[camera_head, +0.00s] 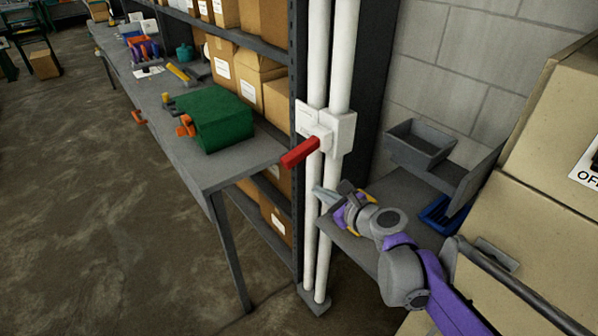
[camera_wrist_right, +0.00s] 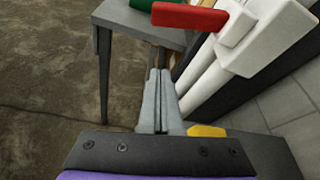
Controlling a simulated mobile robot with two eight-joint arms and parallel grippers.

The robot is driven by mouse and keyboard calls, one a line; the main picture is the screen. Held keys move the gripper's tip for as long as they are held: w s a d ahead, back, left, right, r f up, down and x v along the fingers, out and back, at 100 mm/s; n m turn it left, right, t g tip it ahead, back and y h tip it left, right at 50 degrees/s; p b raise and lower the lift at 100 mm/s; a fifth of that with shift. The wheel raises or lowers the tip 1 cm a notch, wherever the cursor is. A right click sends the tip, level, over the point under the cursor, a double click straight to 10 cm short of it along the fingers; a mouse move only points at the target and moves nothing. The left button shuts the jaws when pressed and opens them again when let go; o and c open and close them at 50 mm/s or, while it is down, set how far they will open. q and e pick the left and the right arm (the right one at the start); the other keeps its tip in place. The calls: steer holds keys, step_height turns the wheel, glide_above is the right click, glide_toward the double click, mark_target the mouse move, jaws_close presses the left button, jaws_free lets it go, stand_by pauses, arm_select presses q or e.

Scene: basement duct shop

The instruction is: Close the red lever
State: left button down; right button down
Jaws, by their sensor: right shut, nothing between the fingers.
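The red lever (camera_head: 300,152) sticks out toward the lower left from a white box (camera_head: 327,130) on the white pipes. In the right wrist view the lever (camera_wrist_right: 189,17) lies across the top, left of the white box (camera_wrist_right: 264,35). My right gripper (camera_head: 318,190) is shut and empty, below the lever and in front of the pipes. Its two fingers are pressed together in the right wrist view (camera_wrist_right: 157,75), with the tips below the lever and apart from it. My left gripper is not in view.
A grey workbench (camera_head: 240,160) with a green box (camera_head: 215,118) stands to the left. A shelf of cardboard boxes is behind it. A grey table (camera_head: 350,240) with a grey bin (camera_head: 420,143) and a blue tray (camera_head: 440,215) is at right, beside large stacked boxes.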

mark_target(292, 165)
steer(key=w+a+p, duration=0.1)
steer(key=w+a, duration=0.4)
steer(key=w, duration=0.2)
steer(key=shift+w+a+r, duration=0.35)
steer(key=shift+w, duration=0.05)
steer(key=shift+s+r, duration=0.1)
stand_by(0.3)
steer(key=shift+s+a+r+m+g+y, duration=0.1)
steer(key=shift+a+r+m+g+y, duration=0.1)
steer(key=shift+r+m, duration=0.3)
steer(key=shift+s+a+r+m+g+y, duration=0.1)
steer(key=shift+r+m+y, duration=0.1)
steer(key=shift+r+m, duration=0.3)
step_height(292, 165, up, 2)
steer(key=shift+a+r+m+g+y+p, duration=0.15)
steer(key=shift+m+g+y+p, duration=0.2)
steer(key=shift+m, duration=0.35)
steer(key=shift+r+p, duration=0.45)
steer(key=shift+r, duration=0.95)
